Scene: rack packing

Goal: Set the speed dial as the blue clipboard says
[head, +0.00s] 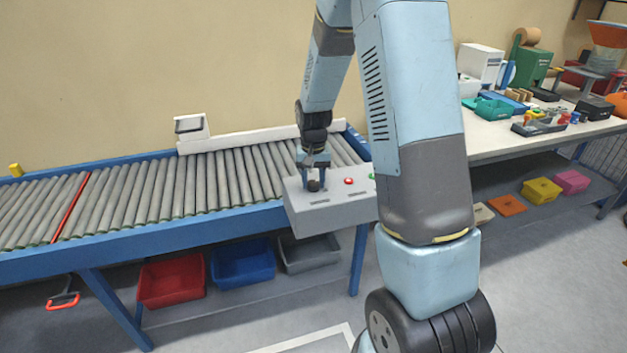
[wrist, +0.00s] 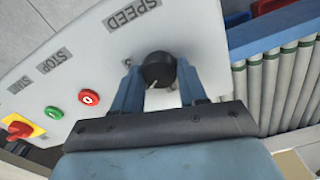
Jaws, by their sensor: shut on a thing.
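The speed dial (wrist: 158,70) is a round black knob with a white pointer line, on a grey control box under the printed word SPEED. My gripper (wrist: 160,88) has one blue finger on each side of the dial and is shut on it. In the head view my gripper (head: 314,172) points down onto the left part of the control box (head: 340,209), with the dial (head: 313,186) between its fingers. The pointer runs toward my gripper's palm in the wrist view; no scale marks are readable. No blue clipboard is identifiable in either view.
Beside the dial are a red button (wrist: 88,97), a green button (wrist: 54,113) and a red switch on yellow (wrist: 20,127). The roller conveyor (head: 180,190) runs behind the box. Red (head: 172,281) and blue (head: 243,262) bins sit below. A cluttered bench (head: 490,140) stands right.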

